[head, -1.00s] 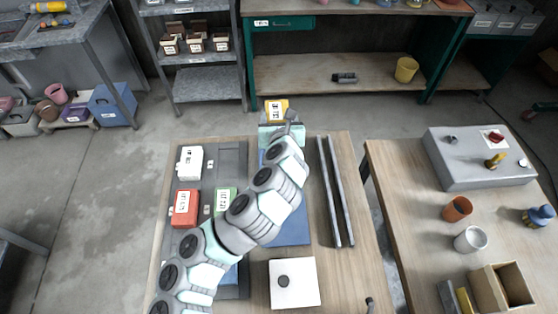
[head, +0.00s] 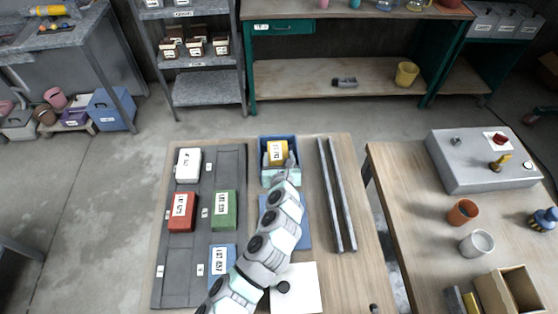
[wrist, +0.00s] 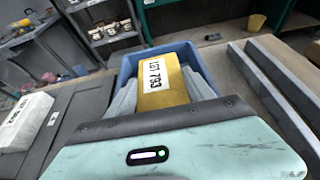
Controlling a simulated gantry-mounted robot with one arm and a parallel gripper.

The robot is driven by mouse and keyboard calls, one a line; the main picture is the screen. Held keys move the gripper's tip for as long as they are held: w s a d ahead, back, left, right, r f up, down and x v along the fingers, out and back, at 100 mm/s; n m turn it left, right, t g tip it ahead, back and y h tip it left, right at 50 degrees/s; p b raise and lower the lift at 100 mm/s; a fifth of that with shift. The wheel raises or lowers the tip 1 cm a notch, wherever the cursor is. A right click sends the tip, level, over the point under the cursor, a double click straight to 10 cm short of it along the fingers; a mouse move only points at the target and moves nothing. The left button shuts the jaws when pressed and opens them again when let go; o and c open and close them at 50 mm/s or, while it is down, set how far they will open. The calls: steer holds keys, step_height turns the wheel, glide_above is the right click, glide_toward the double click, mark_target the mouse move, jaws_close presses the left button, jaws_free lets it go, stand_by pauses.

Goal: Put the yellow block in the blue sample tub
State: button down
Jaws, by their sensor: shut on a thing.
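The yellow block (head: 278,153) with a white lot label is held by my gripper (wrist: 160,85). The block also shows in the wrist view (wrist: 158,78), with a grey finger on each side of it. The blue sample tub (head: 264,142) stands at the far end of the table. In the head view the block appears within the tub's outline. In the wrist view the tub's rim (wrist: 126,66) shows around and behind the block and fingers. I cannot tell whether the block touches the tub's floor, as my gripper hides the near side.
A grey board (head: 196,241) to the left carries a white block (head: 189,163), a red block (head: 182,213), a green block (head: 224,212) and a blue block (head: 222,262). Two metal rails (head: 338,195) lie right of the tub. A white plate (head: 306,284) lies nearer.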

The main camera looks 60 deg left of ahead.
steer(key=shift+f, duration=0.4)
steer(key=shift+w, duration=0.1)
steer(key=c, duration=0.6)
jaws_free()
steer(key=shift+f, duration=0.15)
steer(key=shift+c, duration=0.2)
steer(key=v, duration=1.1)
steer(key=shift+p, duration=0.35)
steer(key=shift+s+d+r, duration=0.2)
steer(key=shift+d+r, duration=0.05)
steer(key=shift+d, duration=0.2)
